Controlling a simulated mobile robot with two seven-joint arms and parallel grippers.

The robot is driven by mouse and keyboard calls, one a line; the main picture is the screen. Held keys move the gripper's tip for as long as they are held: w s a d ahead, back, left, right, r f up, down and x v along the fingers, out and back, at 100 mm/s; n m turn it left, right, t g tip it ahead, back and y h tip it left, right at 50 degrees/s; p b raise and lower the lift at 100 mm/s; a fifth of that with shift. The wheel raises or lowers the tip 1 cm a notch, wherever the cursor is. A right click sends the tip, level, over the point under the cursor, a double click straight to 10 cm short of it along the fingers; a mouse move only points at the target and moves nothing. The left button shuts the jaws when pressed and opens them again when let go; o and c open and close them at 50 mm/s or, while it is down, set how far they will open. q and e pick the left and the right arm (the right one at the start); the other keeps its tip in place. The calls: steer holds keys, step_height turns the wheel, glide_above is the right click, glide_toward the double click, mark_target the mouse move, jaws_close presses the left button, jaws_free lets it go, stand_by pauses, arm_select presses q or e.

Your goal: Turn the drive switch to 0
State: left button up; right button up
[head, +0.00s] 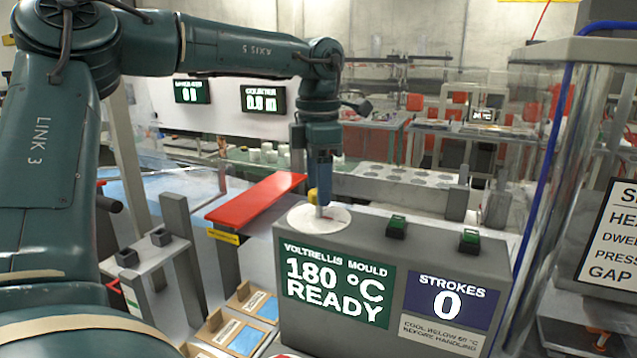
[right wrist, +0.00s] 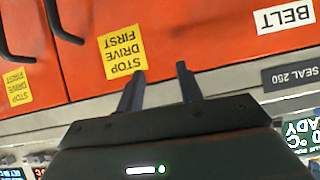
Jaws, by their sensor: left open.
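A white round plate (head: 335,216) with small dark and red marks lies on top of the grey control box (head: 375,247); it may be the drive switch's dial, but I cannot read it. My left gripper (head: 318,209) points down over this plate. It is open, and a yellow part shows beside its fingers. The arm and gripper hide whatever knob stands there. In the right wrist view, my right gripper (right wrist: 158,70) is open and empty, its two fingers apart in front of an orange panel (right wrist: 200,32). Whether the fingers touch the panel I cannot tell.
The box carries a green screen (head: 337,284) reading 180 °C READY, a strokes counter (head: 449,300) at 0, and two black-and-green switches (head: 397,227) (head: 469,240). A red bar (head: 256,197) lies to its left. Yellow STOP DRIVE FIRST labels (right wrist: 123,51) mark the orange panel.

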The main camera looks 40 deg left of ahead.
arm_select(q)
steer(key=shift+f, duration=0.25)
steer(key=c, duration=1)
steer(key=shift+o, duration=0.2)
